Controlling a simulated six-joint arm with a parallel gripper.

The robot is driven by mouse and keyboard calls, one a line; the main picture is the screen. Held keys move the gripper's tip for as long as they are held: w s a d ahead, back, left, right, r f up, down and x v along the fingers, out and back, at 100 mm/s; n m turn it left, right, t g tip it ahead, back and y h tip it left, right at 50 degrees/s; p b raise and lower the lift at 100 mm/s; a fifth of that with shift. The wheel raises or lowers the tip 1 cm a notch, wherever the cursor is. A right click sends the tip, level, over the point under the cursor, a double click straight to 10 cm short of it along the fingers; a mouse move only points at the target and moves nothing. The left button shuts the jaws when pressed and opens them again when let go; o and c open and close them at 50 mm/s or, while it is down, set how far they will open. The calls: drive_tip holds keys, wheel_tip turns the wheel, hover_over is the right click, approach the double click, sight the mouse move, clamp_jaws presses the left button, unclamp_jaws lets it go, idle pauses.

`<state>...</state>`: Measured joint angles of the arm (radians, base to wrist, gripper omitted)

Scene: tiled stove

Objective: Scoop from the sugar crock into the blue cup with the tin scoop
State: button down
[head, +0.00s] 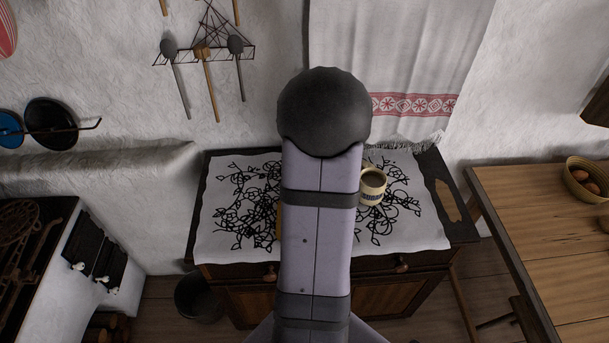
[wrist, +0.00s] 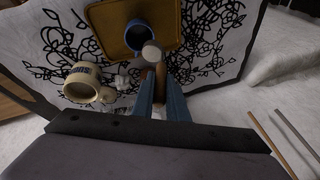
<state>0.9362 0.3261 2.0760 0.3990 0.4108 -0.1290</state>
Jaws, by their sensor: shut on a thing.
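The blue cup (wrist: 138,36) stands on a yellow-brown tray (wrist: 107,22) in the wrist view; my arm hides it in the head view. A cream crock with dark lettering (wrist: 82,84) stands to the left; it also shows in the head view (head: 372,187). My gripper (wrist: 160,88) is shut on a brown handle, which I take to be that of the tin scoop (wrist: 151,52). The scoop's pale round end overlaps the cup's near rim in the picture; I cannot tell whether they touch or whether it holds sugar.
A patterned white cloth (head: 222,230) covers the dark cabinet. A small white item (wrist: 122,84), unclear, lies right of the crock. A wooden table (head: 545,235) with a basket (head: 588,181) stands at right; utensils (head: 208,85) hang on the wall.

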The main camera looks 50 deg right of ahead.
drive_tip(key=shift+s+d+f+b, duration=0.2)
drive_tip(key=shift+f+b, duration=0.2)
drive_tip(key=shift+b, duration=0.6)
drive_tip(key=shift+s+d+f+t+y+b, duration=0.1)
drive_tip(key=shift+t+y+b, duration=0.3)
drive_tip(key=shift+b, duration=0.25)
drive_tip(key=shift+s+d+f+b, duration=0.1)
drive_tip(key=shift+b, duration=0.25)
drive_tip(key=s+d+f+m+t+y+b, duration=0.2)
drive_tip(key=s+d+f+t+y+b, duration=0.1)
drive_tip(key=s+d+t+y+b, duration=0.1)
drive_tip(key=t+y+b, duration=0.1)
drive_tip(key=t+b, duration=0.1)
drive_tip(key=shift+s+d+b, duration=0.3)
drive_tip(key=shift+b, duration=0.05)
drive_tip(key=shift+f, duration=0.1)
